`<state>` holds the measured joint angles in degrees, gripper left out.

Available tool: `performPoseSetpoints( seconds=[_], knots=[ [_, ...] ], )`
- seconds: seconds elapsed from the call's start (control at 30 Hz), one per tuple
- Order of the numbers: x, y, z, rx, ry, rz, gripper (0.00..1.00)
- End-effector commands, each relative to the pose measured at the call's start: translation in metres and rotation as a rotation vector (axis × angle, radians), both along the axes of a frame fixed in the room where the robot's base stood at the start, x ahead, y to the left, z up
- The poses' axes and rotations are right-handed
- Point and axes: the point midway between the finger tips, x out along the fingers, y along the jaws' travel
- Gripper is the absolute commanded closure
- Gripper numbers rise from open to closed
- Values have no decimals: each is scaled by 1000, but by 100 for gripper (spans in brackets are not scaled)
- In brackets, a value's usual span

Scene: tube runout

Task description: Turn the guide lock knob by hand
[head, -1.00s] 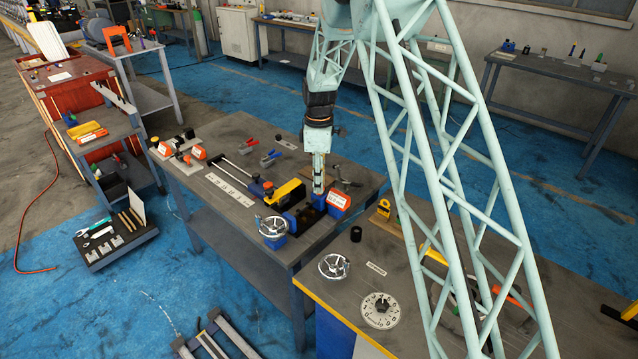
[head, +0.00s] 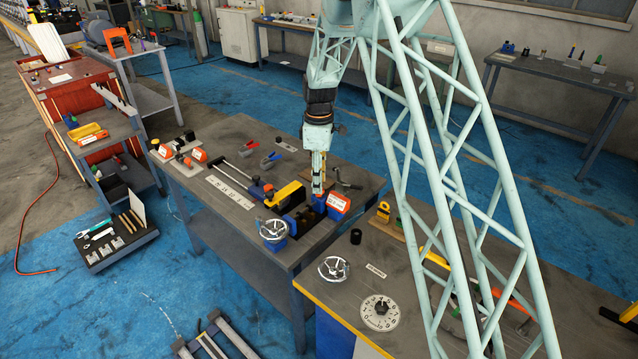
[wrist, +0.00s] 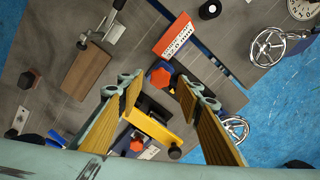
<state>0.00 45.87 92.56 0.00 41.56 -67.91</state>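A red star-shaped knob (wrist: 161,76), likely the guide lock knob, shows between and just beyond my fingertips in the wrist view. My gripper (wrist: 160,88) is open, with a finger on each side of the knob and visible gaps. In the head view my gripper (head: 318,188) points down over the bench fixture, beside the orange labelled block (head: 338,203). That block (wrist: 176,38) lies just above the knob in the wrist view. The yellow part of the fixture (wrist: 158,127) is below the knob. Whether the fingertips reach knob height is unclear.
A chrome handwheel (head: 273,229) stands at the bench's front edge; another (head: 334,268) lies on the adjoining table near a numbered dial (head: 380,312). A wooden block with a metal clamp (wrist: 95,70) is left of my fingers in the wrist view. Pliers (head: 271,160) lie further back.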

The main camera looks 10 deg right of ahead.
Motion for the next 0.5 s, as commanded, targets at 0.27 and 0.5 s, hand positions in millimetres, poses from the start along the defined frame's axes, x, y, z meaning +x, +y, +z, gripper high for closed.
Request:
performPoseSetpoints(
  seconds=[0.27,0.5],
  knots=[
    [0,0,18,0,0,0,67],
    [0,0,32,0,0,0,67]
  ],
)
